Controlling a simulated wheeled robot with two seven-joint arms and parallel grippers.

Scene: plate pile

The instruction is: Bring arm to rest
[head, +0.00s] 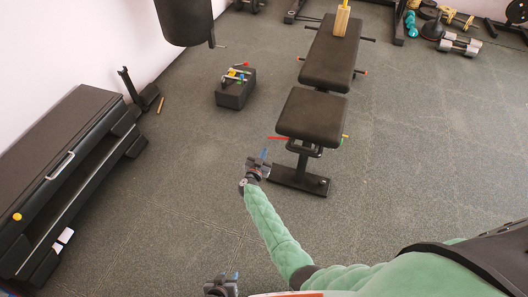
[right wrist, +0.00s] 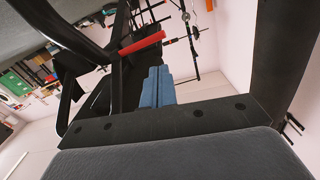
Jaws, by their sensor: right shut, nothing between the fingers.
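My right arm, in a green quilted sleeve, reaches up from the bottom right of the head view. My right gripper (head: 264,154) is at its end, left of the near bench's black frame, apart from it in this view. In the right wrist view its blue fingers (right wrist: 157,84) are pressed together with nothing between them. My left gripper (head: 232,278) is at the bottom edge of the head view. Its blue fingertips show, but the gap between them is too small to judge. Most of my left arm is out of view.
A black padded bench (head: 313,116) with a red handle (head: 277,138) stands just beyond my right gripper. A black block with coloured tools (head: 235,92) lies on the floor further back. A long black cabinet (head: 60,150) lines the left wall. The floor between is clear.

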